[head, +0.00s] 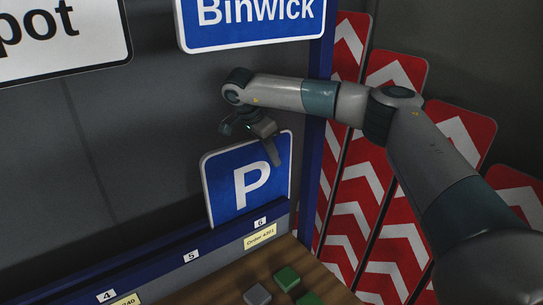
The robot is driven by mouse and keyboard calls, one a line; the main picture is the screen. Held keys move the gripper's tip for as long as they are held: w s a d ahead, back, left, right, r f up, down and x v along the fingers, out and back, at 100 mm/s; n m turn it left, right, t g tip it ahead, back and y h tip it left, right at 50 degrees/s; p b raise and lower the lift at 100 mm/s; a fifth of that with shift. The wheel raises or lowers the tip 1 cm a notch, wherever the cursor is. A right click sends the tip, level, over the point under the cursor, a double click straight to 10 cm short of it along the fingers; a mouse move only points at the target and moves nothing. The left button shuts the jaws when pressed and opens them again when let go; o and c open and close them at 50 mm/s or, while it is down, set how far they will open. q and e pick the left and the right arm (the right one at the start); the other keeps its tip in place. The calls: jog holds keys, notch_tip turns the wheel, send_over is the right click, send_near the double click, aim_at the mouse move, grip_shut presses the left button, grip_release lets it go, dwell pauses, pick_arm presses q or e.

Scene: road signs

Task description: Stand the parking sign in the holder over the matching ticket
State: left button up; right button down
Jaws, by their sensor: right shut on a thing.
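The blue parking sign (232,191) with a white P stands nearly upright, tilted slightly in the picture. My right gripper (273,155) is shut on its top edge. The sign's lower edge is hidden behind the blue holder rail (215,245), near the place numbered 6; I cannot tell if it rests in the slot. A ticket reading "Order 4391" (260,236) is on the rail below number 6. Another ticket (126,300), partly cut off, is below number 4. No ticket shows below number 5 (191,257). My left gripper is out of view.
A blue "Binwick" sign (253,15) and a white sign ending in "pot" (50,40) hang above. Red-and-white chevron boards (370,195) stand at the right, behind my arm. Green blocks (287,278) and a grey block (257,295) lie on the wooden surface in front.

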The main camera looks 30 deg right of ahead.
jog(key=shift+f, duration=0.3)
jog(key=c, duration=1.7)
grip_release()
jog(key=shift+a+r+b, duration=0.2)
jog(key=shift+r+b, duration=0.25)
jog(key=shift+b, duration=0.1)
jog(key=b+v, duration=0.3)
jog(key=v, duration=0.7)
jog(key=shift+a+b, duration=0.1)
jog(key=shift+b, duration=0.25)
jog(key=shift+s+a+r, duration=0.1)
jog(key=shift+a+r, duration=0.05)
jog(key=shift+r, duration=0.35)
jog(key=shift+f, duration=0.1)
